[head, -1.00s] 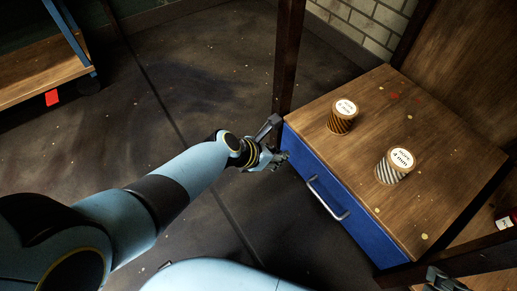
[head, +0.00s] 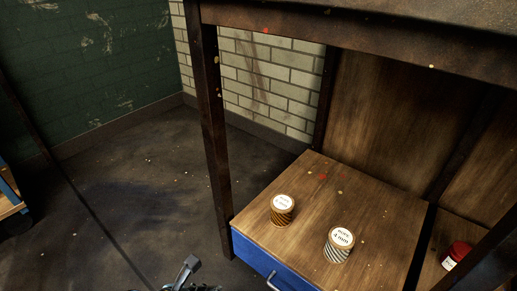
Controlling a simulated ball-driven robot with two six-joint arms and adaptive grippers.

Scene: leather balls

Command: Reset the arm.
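My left gripper (head: 188,278) shows only in part at the bottom edge of the head view. It is in front of and left of the blue drawer cabinet (head: 245,248), and apart from it. Most of the gripper and the rest of the arm are cut off below, so its opening is hidden. My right gripper is out of view.
Two labelled spools, one gold (head: 282,212) and one silver-striped (head: 338,246), stand on the cabinet's wooden top (head: 370,205). A dark post (head: 213,130) rises at its left corner. A red jar (head: 456,255) is at right.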

